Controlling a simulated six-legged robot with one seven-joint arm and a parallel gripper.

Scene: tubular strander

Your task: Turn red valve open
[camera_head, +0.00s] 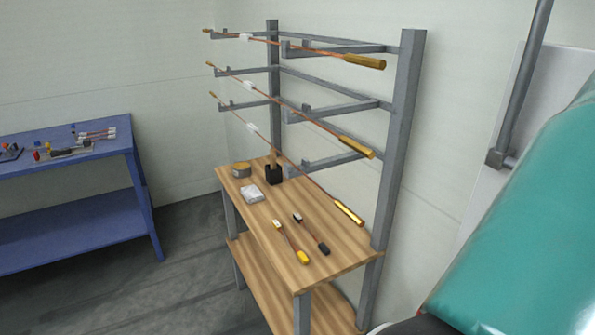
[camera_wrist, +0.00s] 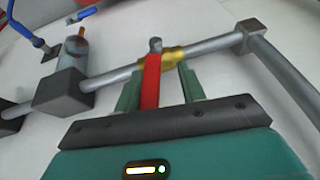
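The red valve handle (camera_wrist: 151,82) is a flat red lever in the middle of the wrist view, with a grey stub at its top end. It sits by a brass valve body (camera_wrist: 174,61) on a grey pipe (camera_wrist: 215,50). My gripper (camera_wrist: 158,72) is open, with one teal finger on each side of the red handle and gaps visible beside it. I cannot tell how deep the handle lies between the fingers. The valve does not show in the head view, where my teal arm (camera_head: 520,215) fills the right side.
In the wrist view, dark blocks (camera_wrist: 62,92) join the pipes, and a blue handle (camera_wrist: 22,25) is at upper left. In the head view, a wooden workbench (camera_head: 325,262) with rods on a grey rack (camera_head: 398,140) stands mid-frame. A blue table (camera_head: 80,215) is left.

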